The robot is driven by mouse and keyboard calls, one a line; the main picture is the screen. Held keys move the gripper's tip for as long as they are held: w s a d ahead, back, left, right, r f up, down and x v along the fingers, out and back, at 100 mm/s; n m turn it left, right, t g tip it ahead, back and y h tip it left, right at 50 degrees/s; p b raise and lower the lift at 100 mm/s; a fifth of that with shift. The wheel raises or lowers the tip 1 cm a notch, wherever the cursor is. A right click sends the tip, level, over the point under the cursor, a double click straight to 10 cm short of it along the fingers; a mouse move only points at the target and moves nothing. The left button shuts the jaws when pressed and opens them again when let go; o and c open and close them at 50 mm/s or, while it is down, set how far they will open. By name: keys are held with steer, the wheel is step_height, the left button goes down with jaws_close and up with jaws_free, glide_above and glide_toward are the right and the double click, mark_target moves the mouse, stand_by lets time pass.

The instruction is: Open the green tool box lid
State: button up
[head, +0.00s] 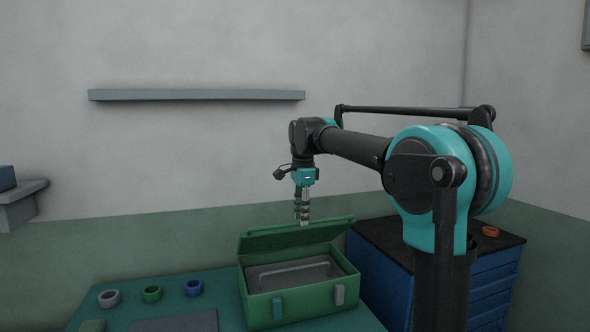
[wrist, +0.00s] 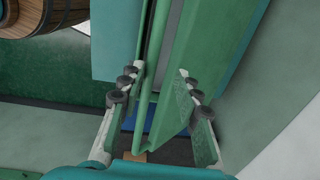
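The green tool box (head: 300,300) stands on the table, with a grey handled tray (head: 293,273) visible inside. Its lid (head: 295,235) is raised and tilted over the back of the box, leaving the front opening clear. My gripper (head: 302,218) points down at the lid's upper edge. In the wrist view, the fingers of my gripper (wrist: 161,72) are spread apart, with green parts of the box or lid (wrist: 215,50) between and beyond them. I cannot tell whether either finger touches the lid.
Grey (head: 109,298), green (head: 152,293) and blue (head: 194,288) rings lie on the table left of the box. A blue drawer cabinet (head: 380,285) stands close on the right, with an orange ring (head: 490,231) on top. A wall shelf (head: 196,95) is above.

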steer(key=w+a+r, duration=0.1)
steer(key=w+r, duration=0.3)
steer(key=r, duration=0.4)
steer(key=w+a+r, duration=0.1)
steer(key=w+r, duration=0.2)
steer(key=r, duration=0.5)
steer(key=shift+w+a+r, duration=0.15)
steer(key=shift+w+a, duration=0.1)
steer(key=shift+w, duration=0.15)
stand_by(1.0)
stand_by(0.3)
